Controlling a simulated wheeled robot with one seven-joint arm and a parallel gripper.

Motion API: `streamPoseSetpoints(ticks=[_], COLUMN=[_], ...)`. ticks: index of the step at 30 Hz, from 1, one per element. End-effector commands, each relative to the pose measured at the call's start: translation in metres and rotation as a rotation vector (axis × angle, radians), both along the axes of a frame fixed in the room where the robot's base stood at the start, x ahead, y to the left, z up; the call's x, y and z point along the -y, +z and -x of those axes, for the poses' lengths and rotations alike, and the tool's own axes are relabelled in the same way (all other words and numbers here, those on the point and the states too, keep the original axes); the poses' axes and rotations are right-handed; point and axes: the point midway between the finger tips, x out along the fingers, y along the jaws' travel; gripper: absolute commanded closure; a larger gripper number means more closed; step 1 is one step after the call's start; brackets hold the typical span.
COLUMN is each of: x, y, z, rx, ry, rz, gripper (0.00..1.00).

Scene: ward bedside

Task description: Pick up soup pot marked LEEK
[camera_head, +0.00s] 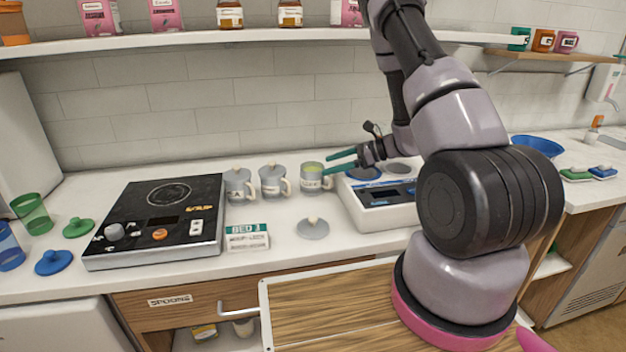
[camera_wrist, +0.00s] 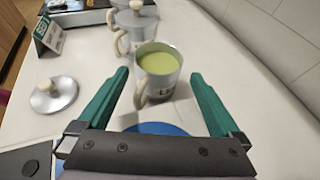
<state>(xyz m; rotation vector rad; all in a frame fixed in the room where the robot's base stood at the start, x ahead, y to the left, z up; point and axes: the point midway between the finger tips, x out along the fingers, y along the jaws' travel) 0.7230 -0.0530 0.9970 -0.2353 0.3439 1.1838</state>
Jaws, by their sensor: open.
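The soup pot (camera_head: 313,179) is a grey cup with a handle, uncovered and full of pale green soup. It stands upright on the counter at the right end of a row of pots. In the wrist view this pot (camera_wrist: 158,88) shows a partly visible label starting with L. My gripper (camera_head: 328,164) is open, with its green fingers pointing left at the pot. A loose grey lid (camera_head: 313,229) lies in front of the pot, also in the wrist view (camera_wrist: 54,96).
Two lidded grey pots (camera_head: 272,181) (camera_head: 238,184) stand close left. A white device with blue round plates (camera_head: 380,217) is right, beneath my gripper. A BED 3 card (camera_head: 247,237) and black hotplate (camera_head: 160,215) are left.

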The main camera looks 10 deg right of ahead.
Motion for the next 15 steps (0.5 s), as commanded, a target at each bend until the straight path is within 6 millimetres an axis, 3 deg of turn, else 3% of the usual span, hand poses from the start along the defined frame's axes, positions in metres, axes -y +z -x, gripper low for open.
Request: streamPoseSetpoints(ticks=[7, 15], x=[-0.035, -0.043], y=[-0.009, -0.012], z=[-0.011, -0.015], rx=[-0.001, 0.001], ry=[0.004, 0.000], rz=[0.002, 0.000], gripper=[0.00, 0.00])
